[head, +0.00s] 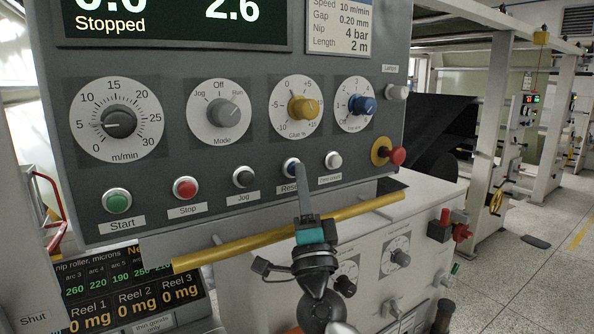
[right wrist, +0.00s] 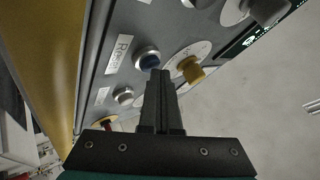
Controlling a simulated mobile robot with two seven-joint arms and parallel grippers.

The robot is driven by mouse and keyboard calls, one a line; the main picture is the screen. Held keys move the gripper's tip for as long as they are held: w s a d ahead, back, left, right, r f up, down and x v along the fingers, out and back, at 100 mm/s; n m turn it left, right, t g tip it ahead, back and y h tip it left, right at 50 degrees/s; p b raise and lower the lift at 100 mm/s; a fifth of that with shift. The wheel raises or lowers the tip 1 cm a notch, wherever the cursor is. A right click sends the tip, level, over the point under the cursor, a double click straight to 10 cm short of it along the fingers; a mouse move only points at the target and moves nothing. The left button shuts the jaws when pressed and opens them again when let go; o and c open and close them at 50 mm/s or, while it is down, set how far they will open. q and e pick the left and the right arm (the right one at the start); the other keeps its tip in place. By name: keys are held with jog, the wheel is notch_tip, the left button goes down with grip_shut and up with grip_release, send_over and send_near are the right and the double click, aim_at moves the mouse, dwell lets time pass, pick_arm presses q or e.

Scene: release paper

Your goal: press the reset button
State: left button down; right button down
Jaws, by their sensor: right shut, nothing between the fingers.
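The reset button (head: 291,168) is a blue button in a silver ring, low on the grey control panel, with a label partly covered by my gripper. My right gripper (head: 299,167) reaches up from below, its shut, empty fingers ending at the button and hiding part of it. In the right wrist view the blue button (right wrist: 149,61) shows just beyond the fingertips (right wrist: 158,73), slightly left of them. I cannot tell whether they touch it. My left gripper is not in view.
A black jog button (head: 243,177) and a white button (head: 332,160) flank the reset button. A yellow bar (head: 215,256) runs below the panel. A red knob (head: 396,156) sticks out at its right edge. The screen reads "Stopped" (head: 110,25). Dials sit above the buttons.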

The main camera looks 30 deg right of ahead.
jog(key=shift+y, duration=0.3)
jog(key=shift+s+p, duration=0.35)
jog(key=shift+s, duration=0.4)
jog(key=s+p, duration=0.1)
jog(key=s, duration=0.4)
jog(key=shift+d, duration=0.2)
dwell(0.8)
